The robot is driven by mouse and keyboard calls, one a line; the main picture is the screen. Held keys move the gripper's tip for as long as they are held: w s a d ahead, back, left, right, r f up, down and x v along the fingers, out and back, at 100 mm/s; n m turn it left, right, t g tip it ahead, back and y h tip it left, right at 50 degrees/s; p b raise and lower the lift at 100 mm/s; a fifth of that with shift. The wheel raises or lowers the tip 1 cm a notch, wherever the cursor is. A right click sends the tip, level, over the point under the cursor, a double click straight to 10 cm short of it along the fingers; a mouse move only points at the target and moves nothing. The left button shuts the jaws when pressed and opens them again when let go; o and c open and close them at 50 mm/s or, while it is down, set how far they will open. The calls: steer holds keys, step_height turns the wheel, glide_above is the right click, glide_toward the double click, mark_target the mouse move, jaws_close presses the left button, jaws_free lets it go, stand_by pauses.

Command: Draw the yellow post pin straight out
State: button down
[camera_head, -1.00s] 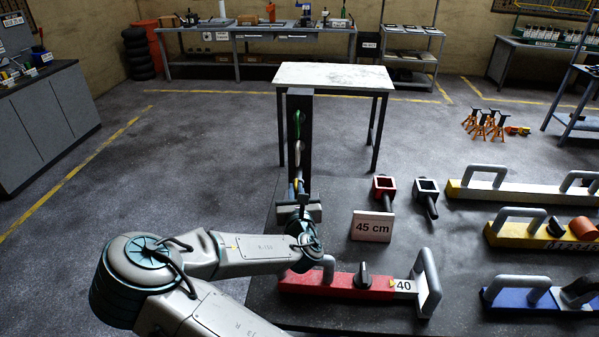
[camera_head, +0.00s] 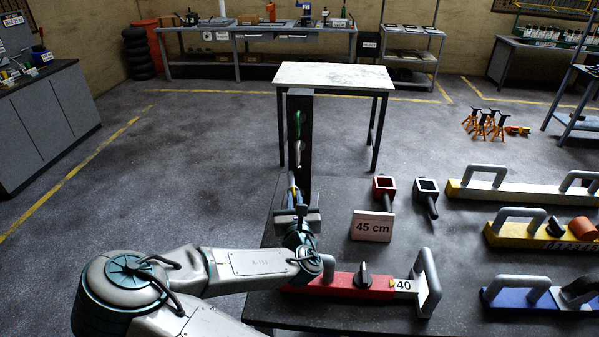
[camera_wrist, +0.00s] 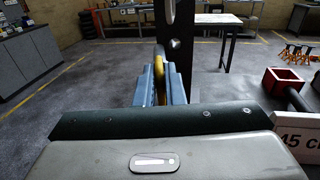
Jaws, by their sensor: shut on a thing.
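The dark upright post (camera_head: 307,135) stands at the left end of the platform, in front of the white-topped table. It also shows in the wrist view (camera_wrist: 185,30), with a small light hole in its face. My gripper (camera_head: 292,187) is low on the near side of the post. In the wrist view its blue-grey fingers (camera_wrist: 160,85) are shut on the yellow pin (camera_wrist: 159,66), whose curved top shows between them. The pin's far end is hidden, so I cannot tell whether it is still in the post.
A red socket (camera_head: 384,188), a grey socket (camera_head: 427,187) and a "45 cm" sign (camera_head: 372,227) are right of the post. A red bar (camera_head: 330,283) with grey handles lies near my forearm. The white-topped table (camera_head: 333,76) stands behind. Open floor is on the left.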

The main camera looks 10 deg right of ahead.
steer(key=s+r+p, duration=0.1)
steer(key=s+a+r+p, duration=0.1)
steer(key=s, duration=0.1)
stand_by(0.4)
steer(key=shift+w, duration=0.1)
